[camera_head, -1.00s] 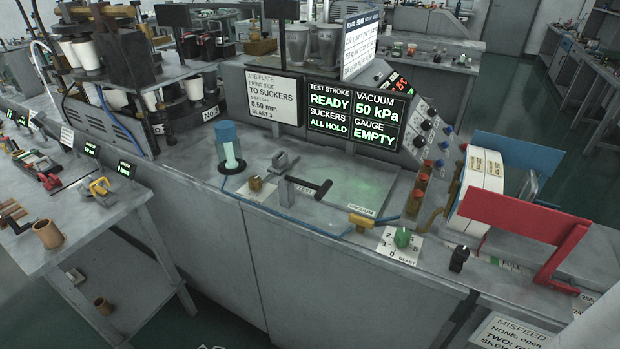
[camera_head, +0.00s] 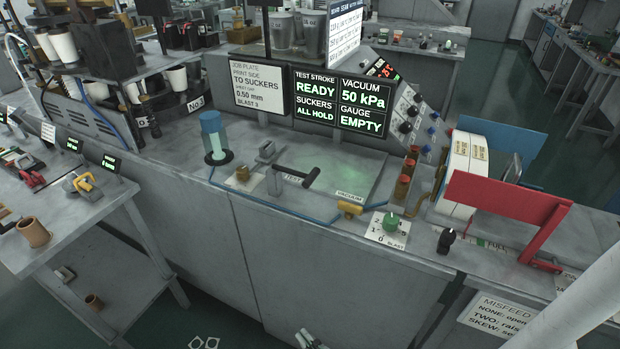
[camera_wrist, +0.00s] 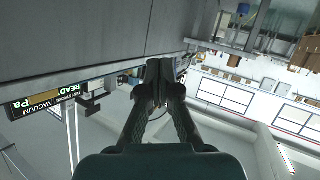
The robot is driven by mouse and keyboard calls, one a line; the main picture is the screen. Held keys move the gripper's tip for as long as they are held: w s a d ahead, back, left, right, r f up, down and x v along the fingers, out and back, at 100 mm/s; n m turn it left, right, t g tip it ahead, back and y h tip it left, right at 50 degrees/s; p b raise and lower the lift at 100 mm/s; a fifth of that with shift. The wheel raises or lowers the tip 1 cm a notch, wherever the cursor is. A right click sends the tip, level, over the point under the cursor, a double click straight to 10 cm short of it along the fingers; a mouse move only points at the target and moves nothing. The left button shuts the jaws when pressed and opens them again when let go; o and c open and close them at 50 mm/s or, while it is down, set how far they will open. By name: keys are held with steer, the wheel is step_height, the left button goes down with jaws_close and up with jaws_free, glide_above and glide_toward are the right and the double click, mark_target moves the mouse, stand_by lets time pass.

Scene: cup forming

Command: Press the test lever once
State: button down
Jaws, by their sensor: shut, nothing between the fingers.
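The screen (camera_head: 340,100) reads TEST STROKE READY, SUCKERS ALL HOLD, VACUUM 50 kPa and GAUGE EMPTY. In the wrist view my gripper (camera_wrist: 160,72) is shut and empty, with the screen upside down at the left (camera_wrist: 45,100). The lever is not clear in that view. In the head view a small grey part at the bottom edge looks like my gripper tips, low in front of the bench and apart from the lever.
A blue-capped cylinder (camera_head: 213,135) stands left of the lever. A brass fitting (camera_head: 349,208), a green BLAST knob (camera_head: 391,222) and red-capped bottles (camera_head: 406,175) stand to the right. A red bracket (camera_head: 510,200) is farther right. A side table (camera_head: 85,215) is at left.

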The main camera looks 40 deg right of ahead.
steer(key=w+d+r+m+g+h, duration=0.1)
steer(key=w+d+r+m+h, duration=0.25)
steer(key=w+r, duration=0.3)
steer(key=w+d+r+m+g+h, duration=0.1)
steer(key=w+d+r+m+h, duration=0.1)
steer(key=w+d+r+h, duration=0.35)
step_height(320, 180, up, 16)
steer(key=w+d+m+g+h, duration=0.1)
steer(key=w+m+g+h, duration=0.1)
steer(key=m+g, duration=0.4)
steer(key=w+m, duration=0.1)
steer(key=m, duration=0.4)
steer(key=shift+d+r+h, duration=0.15)
steer(key=shift+d+h, duration=0.2)
steer(key=shift+h, duration=0.05)
steer(key=shift+d, duration=0.1)
glide_above(310, 181)
step_height(310, 181, down, 2)
steer(key=f, duration=0.1)
step_height(310, 181, down, 2)
steer(key=shift+s, duration=0.1)
steer(key=shift+f, duration=0.65)
